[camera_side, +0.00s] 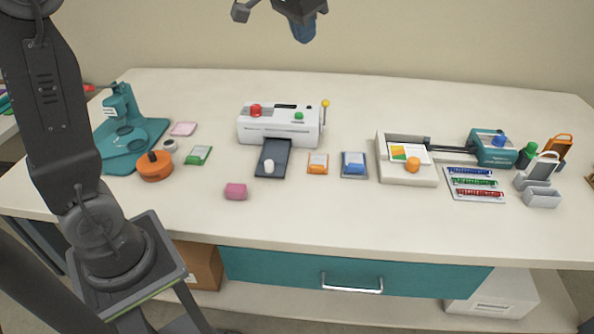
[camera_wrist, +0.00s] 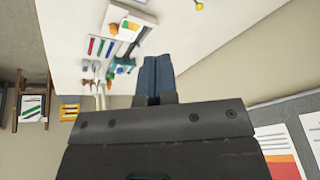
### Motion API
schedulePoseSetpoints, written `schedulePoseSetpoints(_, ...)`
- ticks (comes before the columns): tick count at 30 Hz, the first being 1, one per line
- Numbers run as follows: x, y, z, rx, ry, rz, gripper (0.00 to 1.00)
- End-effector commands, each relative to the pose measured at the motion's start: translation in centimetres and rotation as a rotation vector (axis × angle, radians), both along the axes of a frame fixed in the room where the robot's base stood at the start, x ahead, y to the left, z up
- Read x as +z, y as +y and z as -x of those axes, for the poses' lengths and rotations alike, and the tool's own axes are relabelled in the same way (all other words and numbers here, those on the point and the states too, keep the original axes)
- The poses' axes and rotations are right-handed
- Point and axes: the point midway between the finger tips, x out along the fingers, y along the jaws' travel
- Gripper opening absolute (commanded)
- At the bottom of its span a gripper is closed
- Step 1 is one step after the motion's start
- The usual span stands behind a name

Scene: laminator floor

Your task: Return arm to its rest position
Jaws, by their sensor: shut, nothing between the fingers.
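My gripper (camera_side: 303,30) hangs high above the back of the table, at the top edge of the side view, and only its lower end shows. In the wrist view my gripper (camera_wrist: 155,75) has its two dark blue fingers together, with nothing between them. It is well apart from everything on the table (camera_side: 310,215).
A white laminator (camera_side: 280,128) with red and green buttons stands below my gripper. A teal press (camera_side: 130,135) stands at the left. A binding machine (camera_side: 405,170), coil combs (camera_side: 474,184) and holders (camera_side: 541,195) stand at the right. The table's front strip is mostly clear.

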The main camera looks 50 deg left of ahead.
Motion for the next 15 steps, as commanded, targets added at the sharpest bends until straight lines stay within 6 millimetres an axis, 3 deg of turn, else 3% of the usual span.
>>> schedulePoseSetpoints(1,0.1,-0.6,2.1,-0.002,-0.014,0.008,0.00)
schedulePoseSetpoints(8,-1.9,-2.9,10.9,-0.003,-0.067,0.050,0.00)
schedulePoseSetpoints(15,-6.6,-4.6,19.1,0.002,-0.116,0.096,0.00)
